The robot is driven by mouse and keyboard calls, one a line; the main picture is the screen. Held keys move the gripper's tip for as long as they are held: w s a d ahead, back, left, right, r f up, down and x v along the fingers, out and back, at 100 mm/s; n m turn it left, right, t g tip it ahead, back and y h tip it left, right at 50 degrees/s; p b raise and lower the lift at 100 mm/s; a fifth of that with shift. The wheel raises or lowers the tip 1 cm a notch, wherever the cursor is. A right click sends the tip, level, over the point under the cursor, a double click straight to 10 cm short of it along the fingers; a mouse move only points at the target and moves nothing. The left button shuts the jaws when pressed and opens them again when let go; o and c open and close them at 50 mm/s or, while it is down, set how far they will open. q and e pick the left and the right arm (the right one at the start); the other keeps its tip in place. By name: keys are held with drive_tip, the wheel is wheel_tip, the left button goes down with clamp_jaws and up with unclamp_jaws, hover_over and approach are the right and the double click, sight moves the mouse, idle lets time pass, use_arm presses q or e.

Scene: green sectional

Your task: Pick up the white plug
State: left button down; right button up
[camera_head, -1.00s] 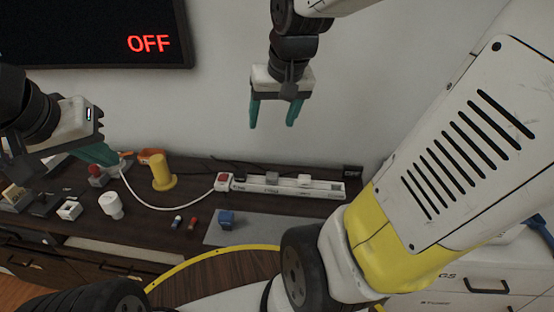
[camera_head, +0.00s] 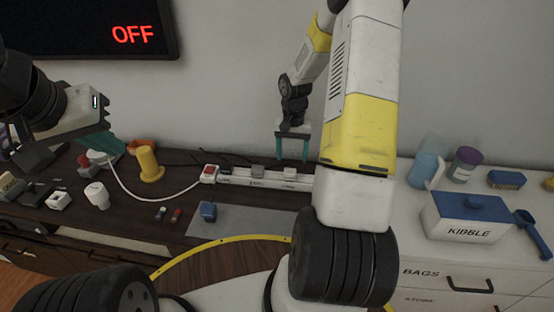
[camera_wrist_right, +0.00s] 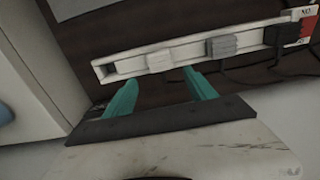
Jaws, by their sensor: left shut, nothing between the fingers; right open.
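The white plug (camera_head: 290,173) sits on the long white power strip (camera_head: 306,182) on the dark desk, nearest the strip's right end. It also shows in the right wrist view (camera_wrist_right: 160,60), where a grey plug (camera_wrist_right: 222,45) and a black plug (camera_wrist_right: 285,35) sit further along the strip. My right gripper (camera_head: 292,150) is open and empty, with its teal fingers pointing down just above the white plug. In the right wrist view the plug lies just beyond the gap between the fingertips (camera_wrist_right: 160,82). My left gripper (camera_head: 108,148) is shut and empty over the desk's left side.
A red switch (camera_head: 209,173) is at the strip's left end, with a white cord running left. A white cabinet with a KIBBLE box (camera_head: 470,217) is at right.

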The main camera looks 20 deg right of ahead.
sight(291, 168)
drive_tip(key=f, duration=0.7)
drive_tip(key=shift+w, duration=0.2)
drive_tip(key=shift+r, duration=0.1)
clamp_jaws()
